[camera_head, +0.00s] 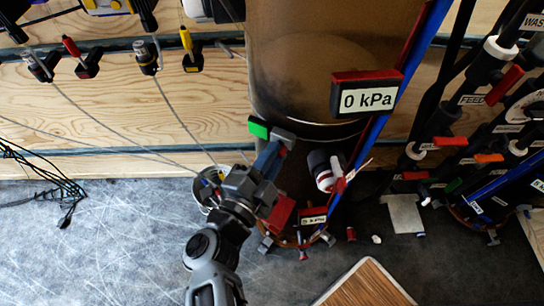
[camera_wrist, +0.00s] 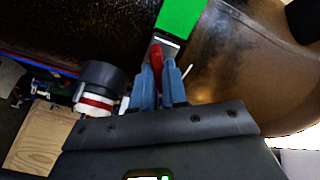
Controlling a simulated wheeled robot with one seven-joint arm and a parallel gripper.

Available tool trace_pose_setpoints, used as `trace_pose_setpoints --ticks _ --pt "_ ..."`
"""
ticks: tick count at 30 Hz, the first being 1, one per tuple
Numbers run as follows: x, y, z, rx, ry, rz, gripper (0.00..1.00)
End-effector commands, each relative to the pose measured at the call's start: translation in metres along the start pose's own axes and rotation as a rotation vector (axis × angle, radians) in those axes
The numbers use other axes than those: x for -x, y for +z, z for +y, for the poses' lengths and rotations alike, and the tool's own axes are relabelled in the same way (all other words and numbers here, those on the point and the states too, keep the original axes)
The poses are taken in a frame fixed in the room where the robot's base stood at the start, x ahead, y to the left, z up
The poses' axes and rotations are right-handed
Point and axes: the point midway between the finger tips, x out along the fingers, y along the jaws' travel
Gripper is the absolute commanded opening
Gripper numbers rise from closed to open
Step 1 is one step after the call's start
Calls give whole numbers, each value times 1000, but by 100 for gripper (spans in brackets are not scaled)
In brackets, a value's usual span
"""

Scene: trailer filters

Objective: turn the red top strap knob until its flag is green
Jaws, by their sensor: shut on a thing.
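The red top strap knob (camera_wrist: 156,52) is between the two blue fingers of my gripper (camera_wrist: 158,72) in the wrist view. The fingers are shut on it. A bright green flag (camera_wrist: 181,16) stands just beyond the knob, beside a grey metal piece. In the head view the green flag (camera_head: 258,128) shows on the left of the dark strap (camera_head: 318,131) around the big brown cylinder. My gripper (camera_head: 277,149) reaches up to the grey block beside that flag, and hides the knob there. No red shows on the flag face.
A "0 kPa" sign (camera_head: 367,95) hangs on the brown cylinder (camera_head: 300,55). A white and dark round fitting (camera_head: 323,170) is close to the right of my gripper. Pipes with tagged valves (camera_head: 470,140) fill the right side. The grey floor (camera_head: 110,240) at left is mostly clear.

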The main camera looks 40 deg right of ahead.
Motion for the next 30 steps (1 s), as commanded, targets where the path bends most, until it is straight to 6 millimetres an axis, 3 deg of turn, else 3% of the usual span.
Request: trace_pose_setpoints --ticks 20,21,28,30 --pt "0 0 1 -74 1 0 0" --pt "1 0 1 -74 1 0 16" --pt "0 0 1 -73 1 0 38" --pt "0 0 1 -73 1 0 38"
